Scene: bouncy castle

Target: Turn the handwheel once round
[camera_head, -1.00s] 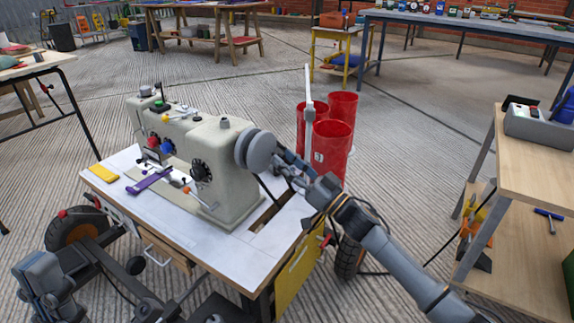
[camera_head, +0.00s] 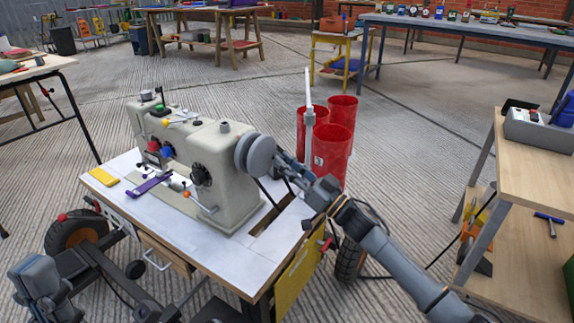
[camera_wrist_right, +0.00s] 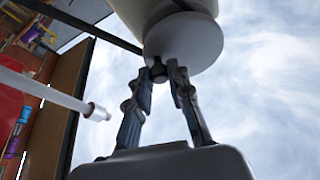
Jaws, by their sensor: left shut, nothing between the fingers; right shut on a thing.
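The cream sewing machine (camera_head: 232,188) stands on a white-topped wheeled table (camera_head: 205,248). Its grey, round handwheel (camera_head: 257,157) is at the machine's right end. My right gripper (camera_head: 279,164) reaches it from the right. In the right wrist view, the handwheel (camera_wrist_right: 184,42) is a pale disc, and my right gripper (camera_wrist_right: 165,74) is shut on a small dark knob (camera_wrist_right: 158,72) at its edge. The knob is hidden in the head view. My left gripper (camera_head: 38,283) is low at the left edge, shut and empty, away from the machine; its fingertips are hard to make out.
Red bins (camera_head: 332,146) stand just behind the table, with a white upright pole (camera_head: 308,110) beside them. A wooden shelf bench (camera_head: 540,165) is at the right. A purple item (camera_head: 148,185) and a yellow item (camera_head: 104,177) lie on the tabletop. Concrete floor is open behind.

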